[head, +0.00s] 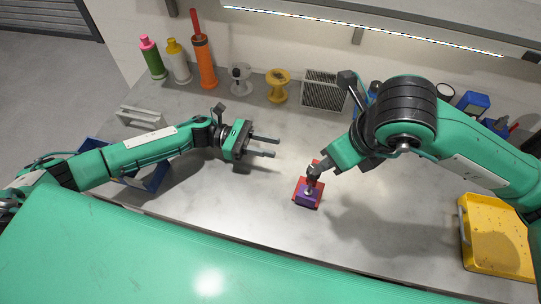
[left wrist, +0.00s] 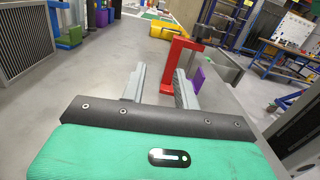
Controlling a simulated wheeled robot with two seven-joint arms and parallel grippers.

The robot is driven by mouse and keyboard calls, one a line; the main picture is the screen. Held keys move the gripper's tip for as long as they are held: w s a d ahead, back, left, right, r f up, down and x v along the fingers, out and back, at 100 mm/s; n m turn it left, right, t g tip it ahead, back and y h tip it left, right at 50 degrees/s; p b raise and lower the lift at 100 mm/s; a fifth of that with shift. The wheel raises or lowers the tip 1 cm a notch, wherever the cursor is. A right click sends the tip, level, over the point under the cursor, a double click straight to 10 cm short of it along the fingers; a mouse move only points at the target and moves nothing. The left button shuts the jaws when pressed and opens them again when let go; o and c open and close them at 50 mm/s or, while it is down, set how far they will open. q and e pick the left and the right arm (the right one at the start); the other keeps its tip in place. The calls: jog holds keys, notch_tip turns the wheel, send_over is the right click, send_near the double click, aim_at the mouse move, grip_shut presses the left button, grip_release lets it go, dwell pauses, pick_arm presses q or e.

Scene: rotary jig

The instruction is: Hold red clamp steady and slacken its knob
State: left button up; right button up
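The red clamp (head: 316,168) is near the middle of the bench, with a purple block (head: 307,201) at its near side. A small pale round part, perhaps the knob, shows on top of the block. In the left wrist view the clamp (left wrist: 171,75) is an upright red bracket beyond the fingers, with the purple block (left wrist: 199,79) to its right. My left gripper (head: 268,146) is open and empty, left of the clamp and apart from it. My right gripper (head: 315,172) is right over the clamp; its fingers are too small and dark to tell whether they grip.
A yellow tray (head: 467,236) is at the right end of the grey bench (head: 200,193). Spools, an orange cylinder (head: 204,66) and a ribbed box (head: 323,92) line the back. A blue bin (head: 157,178) lies behind my left arm.

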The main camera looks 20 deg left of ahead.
pick_arm(q)
jog(key=shift+s+d+f+m+g, duration=0.7)
jog(key=shift+s+d+f+g, duration=0.1)
jog(key=shift+s, duration=0.1)
jog(key=shift+s+d+f, duration=0.1)
jog(key=shift+s+d, duration=0.05)
jog(key=shift+d, duration=0.05)
send_over(318, 185)
